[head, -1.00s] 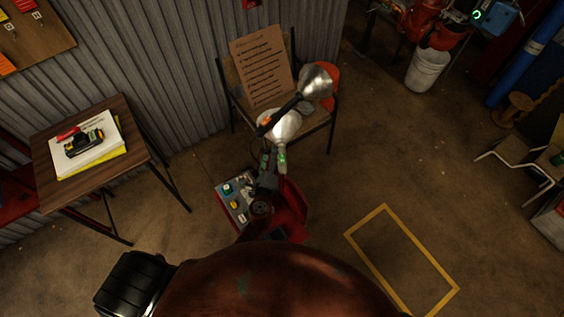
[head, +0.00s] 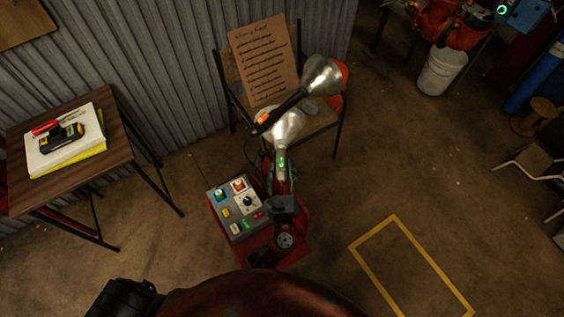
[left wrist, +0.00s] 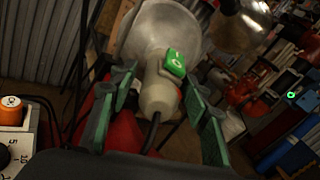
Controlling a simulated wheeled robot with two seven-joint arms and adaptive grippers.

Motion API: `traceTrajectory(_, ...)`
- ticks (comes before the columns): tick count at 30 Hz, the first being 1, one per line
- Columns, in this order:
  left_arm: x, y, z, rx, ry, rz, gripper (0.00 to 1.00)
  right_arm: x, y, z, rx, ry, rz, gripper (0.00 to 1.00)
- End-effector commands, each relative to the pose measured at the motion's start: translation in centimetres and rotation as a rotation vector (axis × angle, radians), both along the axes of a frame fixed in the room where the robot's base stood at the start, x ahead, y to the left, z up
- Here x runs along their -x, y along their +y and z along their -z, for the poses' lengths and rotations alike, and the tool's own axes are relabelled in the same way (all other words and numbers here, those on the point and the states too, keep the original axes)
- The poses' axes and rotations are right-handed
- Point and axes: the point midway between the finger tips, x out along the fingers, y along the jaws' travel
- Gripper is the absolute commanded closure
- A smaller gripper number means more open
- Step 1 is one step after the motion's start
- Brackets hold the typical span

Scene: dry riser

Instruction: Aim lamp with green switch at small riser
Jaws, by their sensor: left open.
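The lamp with the green switch (head: 285,126) has a silver, dished head and a pale handle. In the left wrist view its green switch (left wrist: 176,64) faces me. My left gripper (head: 280,172) is open, its green-padded fingers on either side of the handle; they also show in the left wrist view (left wrist: 158,88). I cannot tell whether either pad touches it. A second lamp (head: 322,76) with a black handle and orange switch (head: 263,118) lies just beyond. Red pipework (head: 455,24) stands at the top right; I cannot tell which part is the small riser. My right gripper is not in view.
A chair (head: 342,112) with a written cardboard sign (head: 264,62) stands behind the lamps. A control box (head: 238,208) is in front. A side table (head: 125,152) stands left, a white bucket (head: 441,72) right. The yellow-outlined floor patch (head: 372,262) is clear.

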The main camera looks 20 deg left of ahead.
Motion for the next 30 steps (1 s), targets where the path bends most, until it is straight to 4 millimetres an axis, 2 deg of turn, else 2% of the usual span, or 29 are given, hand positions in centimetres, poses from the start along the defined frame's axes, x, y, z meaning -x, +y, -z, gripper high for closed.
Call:
traceTrajectory(6, -2.0, 0.8, 0.1, 0.001, 0.0, 0.0, 0.56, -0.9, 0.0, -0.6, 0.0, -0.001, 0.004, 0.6)
traceTrajectory(16, -2.3, 0.9, 0.0, 0.001, 0.001, 0.0, 0.57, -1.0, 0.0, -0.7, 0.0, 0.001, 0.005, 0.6)
traceTrajectory(30, -2.3, 0.9, 0.0, 0.001, 0.001, 0.0, 0.89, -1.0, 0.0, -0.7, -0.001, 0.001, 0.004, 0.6)
